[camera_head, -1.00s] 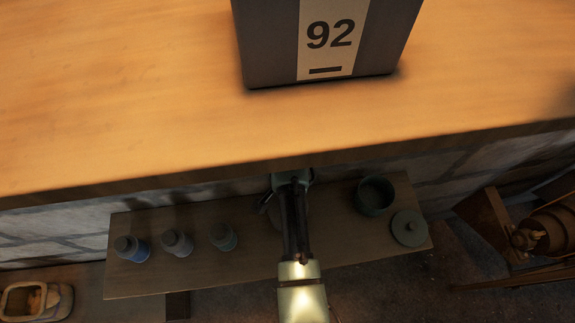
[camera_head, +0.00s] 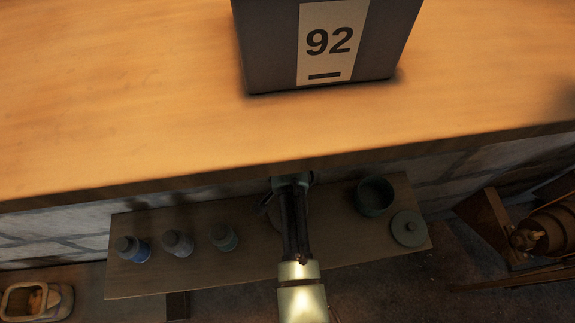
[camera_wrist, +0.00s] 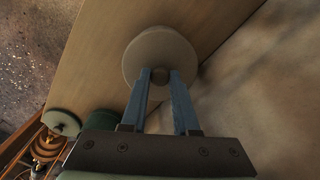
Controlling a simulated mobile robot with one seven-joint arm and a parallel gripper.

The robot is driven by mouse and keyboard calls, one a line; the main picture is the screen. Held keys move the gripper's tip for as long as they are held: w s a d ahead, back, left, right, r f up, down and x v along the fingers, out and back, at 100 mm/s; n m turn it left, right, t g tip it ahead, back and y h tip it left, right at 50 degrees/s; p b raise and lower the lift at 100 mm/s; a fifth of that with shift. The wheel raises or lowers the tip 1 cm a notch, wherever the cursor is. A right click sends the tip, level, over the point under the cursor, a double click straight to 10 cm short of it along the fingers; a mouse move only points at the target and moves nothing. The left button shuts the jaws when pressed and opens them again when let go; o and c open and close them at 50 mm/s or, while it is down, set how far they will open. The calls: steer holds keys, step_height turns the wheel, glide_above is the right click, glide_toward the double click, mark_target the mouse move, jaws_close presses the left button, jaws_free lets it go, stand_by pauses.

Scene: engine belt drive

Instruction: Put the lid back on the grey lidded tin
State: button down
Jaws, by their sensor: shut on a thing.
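In the wrist view a round grey-beige lid (camera_wrist: 158,50) lies below my gripper (camera_wrist: 160,74), whose two blue fingers are shut on its small knob. The lid appears over the wooden shelf board; whether it rests on a tin or on the board cannot be told. No body of a grey tin can be made out under it. In the head view my arm covers the fingers and most of this spot; a dark round edge shows just left of the arm.
An open green tin (camera_head: 375,197) and its green lid (camera_head: 409,229) are right of my arm on the shelf (camera_head: 258,278). Several small bottles (camera_head: 178,243) stand to the left. A wooden worktop (camera_head: 130,120) with a grey box (camera_head: 268,50) marked 92 overhangs behind.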

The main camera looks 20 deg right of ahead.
steer(key=shift+c, duration=0.6)
jaws_free()
steer(key=shift+r+p, duration=2.15)
steer(key=shift+r, duration=1.35)
jaws_close()
